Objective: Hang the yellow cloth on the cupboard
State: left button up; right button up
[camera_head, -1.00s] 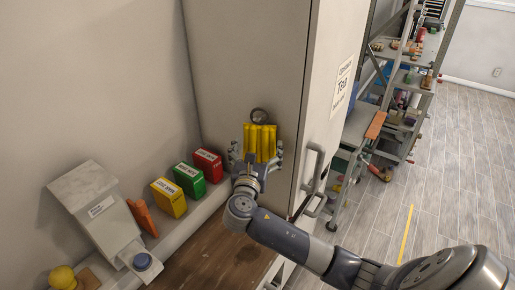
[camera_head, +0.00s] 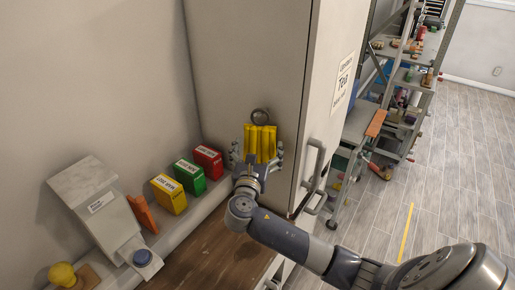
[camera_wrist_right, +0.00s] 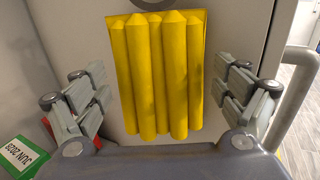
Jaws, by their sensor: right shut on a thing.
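The yellow cloth (camera_head: 262,143) hangs in upright folds against the side panel of the tall grey cupboard (camera_head: 240,60). A dark round hook or knob (camera_head: 261,116) on that panel sits right at the cloth's top edge. I cannot tell whether the cloth is caught on it. In the right wrist view the cloth (camera_wrist_right: 160,75) fills the space between the fingers, just below the dark round part (camera_wrist_right: 150,3). My left gripper is not in view.
The cupboard door has a vertical handle (camera_head: 314,170) right of my gripper. Red (camera_head: 208,162), green (camera_head: 189,177) and yellow (camera_head: 169,193) boxes stand on a ledge to the left. A brown worktop (camera_head: 215,262) lies below. Loaded rack shelves (camera_head: 405,85) stand behind right.

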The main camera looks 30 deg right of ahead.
jog(key=shift+d+f, duration=0.1)
jog(key=shift+d, duration=0.05)
jog(key=o, duration=0.7)
jog(key=shift+o, duration=0.6)
jog(key=shift+d, duration=0.1)
jog(key=shift+w+d+f, duration=0.1)
jog(key=shift+d, duration=0.1)
jog(key=shift+a, duration=0.1)
